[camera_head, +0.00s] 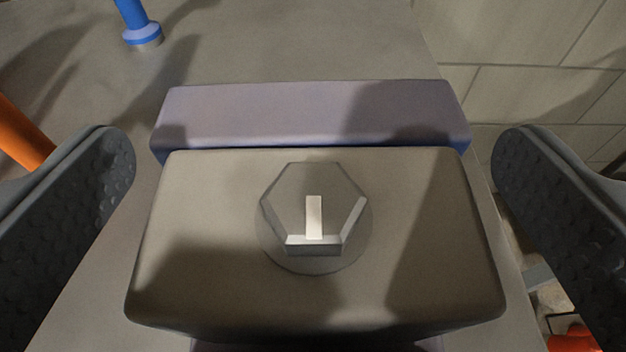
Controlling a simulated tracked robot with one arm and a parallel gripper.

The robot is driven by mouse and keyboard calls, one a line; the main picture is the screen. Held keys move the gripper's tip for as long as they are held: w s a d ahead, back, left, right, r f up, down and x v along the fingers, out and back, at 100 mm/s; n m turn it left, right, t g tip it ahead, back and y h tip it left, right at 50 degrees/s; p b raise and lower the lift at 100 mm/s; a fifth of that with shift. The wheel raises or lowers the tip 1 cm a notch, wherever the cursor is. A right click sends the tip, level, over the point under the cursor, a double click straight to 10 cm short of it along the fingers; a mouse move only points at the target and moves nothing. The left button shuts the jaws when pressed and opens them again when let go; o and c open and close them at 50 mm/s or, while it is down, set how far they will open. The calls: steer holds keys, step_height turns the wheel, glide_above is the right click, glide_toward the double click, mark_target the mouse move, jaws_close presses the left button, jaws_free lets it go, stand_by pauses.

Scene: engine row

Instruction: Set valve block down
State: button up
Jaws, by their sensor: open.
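The valve block (215,235) is a grey-beige box with a hexagonal bolt head (313,205) on top, marked by a pale bar. It fills the lower middle of the view. A purple-blue block (265,112) shows just behind it, and a bit of similar colour shows below its near edge. My gripper (313,165) is open, with one dark studded finger on each side of the valve block. A gap shows between each finger and the block. The block's underside is hidden.
A grey surface (330,40) spreads behind the block. A blue post (141,25) stands at the upper left and an orange bar (22,130) at the left edge. A tiled area (530,85) lies at the upper right. A red-orange item (572,341) shows at the lower right.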

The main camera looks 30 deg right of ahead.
steer(key=p+v, duration=0.1)
steer(key=v, duration=1.1)
steer(key=w+a+r+n+t+y, duration=0.1)
steer(key=w+a+r+n+y, duration=0.15)
steer(key=a+r, duration=0.7)
steer(key=w+a+r+n+t+y, duration=0.1)
steer(key=w+a+r, duration=0.45)
steer(key=r, duration=0.75)
steer(key=s+a+r+n+y, duration=0.1)
steer(key=s+a+r+y, duration=0.1)
steer(key=s+a+r, duration=0.4)
steer(key=s+a+r+n+t+y, duration=0.1)
steer(key=s+a+r+n+y, duration=0.1)
steer(key=s+a+r, duration=0.4)
steer(key=a+r, duration=0.4)
steer(key=r, duration=0.2)
steer(key=shift+s+r, duration=0.25)
steer(key=shift+r, duration=0.15)
steer(key=shift+y, duration=0.25)
